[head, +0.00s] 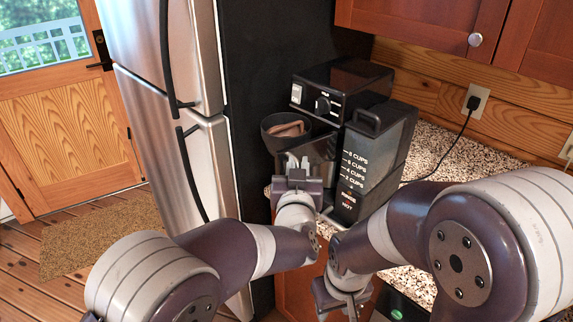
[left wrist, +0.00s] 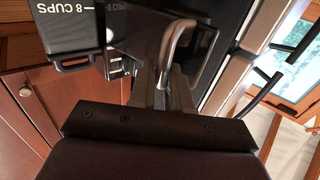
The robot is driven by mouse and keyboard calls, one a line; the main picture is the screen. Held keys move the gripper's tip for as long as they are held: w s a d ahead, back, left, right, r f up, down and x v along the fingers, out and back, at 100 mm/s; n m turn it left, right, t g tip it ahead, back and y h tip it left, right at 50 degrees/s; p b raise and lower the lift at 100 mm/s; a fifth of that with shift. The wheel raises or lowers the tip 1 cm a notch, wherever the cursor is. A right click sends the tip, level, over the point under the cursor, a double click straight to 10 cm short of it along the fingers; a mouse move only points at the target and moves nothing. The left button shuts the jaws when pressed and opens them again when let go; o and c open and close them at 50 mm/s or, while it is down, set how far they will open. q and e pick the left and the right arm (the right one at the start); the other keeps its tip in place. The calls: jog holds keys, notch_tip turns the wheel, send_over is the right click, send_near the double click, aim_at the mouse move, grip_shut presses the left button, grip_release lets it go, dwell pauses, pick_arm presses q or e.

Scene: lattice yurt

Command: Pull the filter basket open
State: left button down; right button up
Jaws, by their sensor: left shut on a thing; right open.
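The black filter basket (head: 284,146) stands out to the left of the black coffee maker (head: 345,86). Its top is uncovered and a brown filter (head: 288,129) shows inside. My left gripper (head: 292,161) is just below and in front of the basket. In the left wrist view its fingers (left wrist: 168,84) are shut on a curved metal handle (left wrist: 181,38); the exact contact is partly hidden. My right gripper (head: 342,294) is low at the counter's front edge, apart from the coffee maker, open and empty as far as I can see.
A water tank (head: 376,157) with cup markings forms the coffee maker's right side. The fridge (head: 197,150) stands close on the left. Speckled counter (head: 450,163) is free to the right. A black cord (head: 447,153) runs to a wall outlet (head: 476,104). Cabinets hang above.

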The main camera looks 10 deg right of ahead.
pick_arm(q)
jog(key=shift+s+d+r, duration=0.1)
jog(key=shift+r, duration=0.05)
dwell(0.4)
jog(key=c, duration=1.2)
grip_release()
jog(key=shift+c, duration=0.2)
